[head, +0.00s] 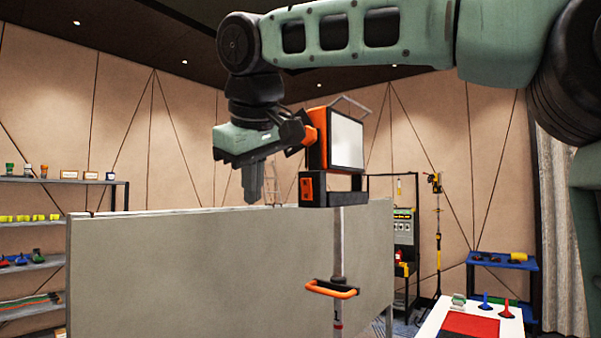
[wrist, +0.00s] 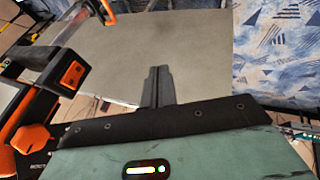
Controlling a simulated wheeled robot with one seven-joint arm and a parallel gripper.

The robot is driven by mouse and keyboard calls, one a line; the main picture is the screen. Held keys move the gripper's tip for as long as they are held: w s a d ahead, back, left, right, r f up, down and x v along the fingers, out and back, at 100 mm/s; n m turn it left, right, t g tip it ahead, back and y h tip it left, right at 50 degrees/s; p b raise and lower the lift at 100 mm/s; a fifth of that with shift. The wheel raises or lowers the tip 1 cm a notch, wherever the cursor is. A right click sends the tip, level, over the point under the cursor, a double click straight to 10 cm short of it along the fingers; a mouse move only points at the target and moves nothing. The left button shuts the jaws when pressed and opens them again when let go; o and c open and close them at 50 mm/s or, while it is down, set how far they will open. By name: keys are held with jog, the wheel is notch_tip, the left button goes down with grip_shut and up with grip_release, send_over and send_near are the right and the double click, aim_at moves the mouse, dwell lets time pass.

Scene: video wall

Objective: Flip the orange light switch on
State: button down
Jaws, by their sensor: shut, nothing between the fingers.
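The light has an orange frame and a pale panel. In the wrist view the switch (wrist: 72,74) is at the left, with the rocker's face visible; I cannot tell which way the rocker is set. My gripper (head: 252,200) points downward, to the left of the switch in the head view and apart from it. Its fingers (wrist: 159,70) are together and empty in the wrist view.
A grey panel (head: 200,270) stands below my gripper. The light's pole (head: 338,245) carries an orange handle (head: 331,289). Shelves with small items (head: 30,220) are at the left. A white table (head: 430,325) with coloured items is at the lower right.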

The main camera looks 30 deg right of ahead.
aim_at(306, 189)
jog(key=d+r+m+t+h, duration=0.1)
jog(key=d+r+m, duration=0.1)
jog(key=d+r, duration=0.4)
notch_tip(306, 189, up, 4)
jog(key=shift+s+h, duration=0.15)
jog(key=shift+h, duration=0.15)
jog(key=shift+w+d+f+p, duration=0.95)
jog(key=shift+w+d+f, duration=0.7)
jog(key=shift+w+f, duration=0.15)
jog(key=shift+w+d+f+p, duration=0.95)
jog(key=shift+w+d+f, duration=0.65)
jog(key=shift+w+f, duration=0.2)
